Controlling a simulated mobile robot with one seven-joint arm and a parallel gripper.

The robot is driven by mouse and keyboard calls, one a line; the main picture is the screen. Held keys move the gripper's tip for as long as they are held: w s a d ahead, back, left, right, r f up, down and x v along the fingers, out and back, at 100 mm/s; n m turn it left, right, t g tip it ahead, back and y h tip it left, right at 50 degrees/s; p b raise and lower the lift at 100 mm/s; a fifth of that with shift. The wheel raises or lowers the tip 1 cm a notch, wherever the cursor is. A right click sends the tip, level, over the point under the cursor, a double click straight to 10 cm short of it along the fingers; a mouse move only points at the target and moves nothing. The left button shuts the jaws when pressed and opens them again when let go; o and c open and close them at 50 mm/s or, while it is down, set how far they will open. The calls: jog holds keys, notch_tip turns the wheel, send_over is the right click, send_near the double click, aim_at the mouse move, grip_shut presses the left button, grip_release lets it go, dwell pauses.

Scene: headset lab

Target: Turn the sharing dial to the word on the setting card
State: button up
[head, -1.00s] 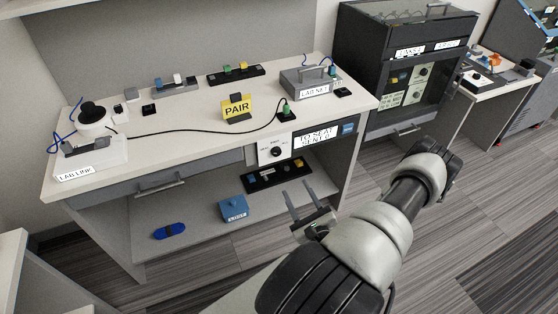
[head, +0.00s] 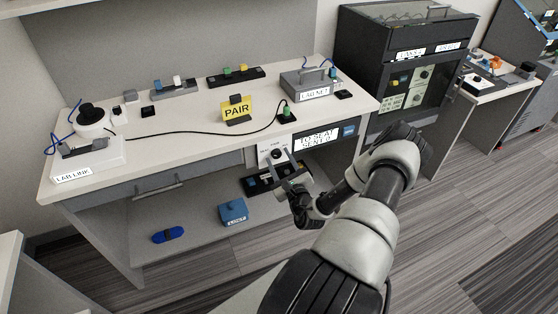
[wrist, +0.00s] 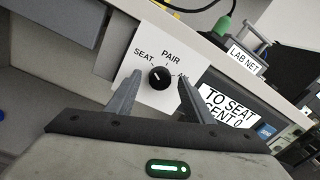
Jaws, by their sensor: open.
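The sharing dial is a round black knob (wrist: 159,77) on a white plate (wrist: 147,98) with SEAT at upper left and PAIR above; a third label is mostly behind the right finger. A pale mark on the knob seems to lean toward SEAT. The yellow setting card (head: 237,110) reads PAIR and stands on the bench top. My gripper (head: 284,163) is open and empty in front of the plate. In the wrist view the fingers (wrist: 158,82) appear on either side of the knob; I cannot tell how near they are in depth.
A display (wrist: 229,103) right of the plate reads TO SEAT, SENT 0. A green plug (head: 286,112) with a black cable sits above on the bench top (head: 190,140). A grey LAB NET box (head: 306,84) stands nearby. Below, a shelf holds a blue box (head: 233,211).

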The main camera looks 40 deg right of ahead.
jog(key=shift+w, duration=0.25)
jog(key=c, duration=1)
jog(key=shift+c, duration=0.2)
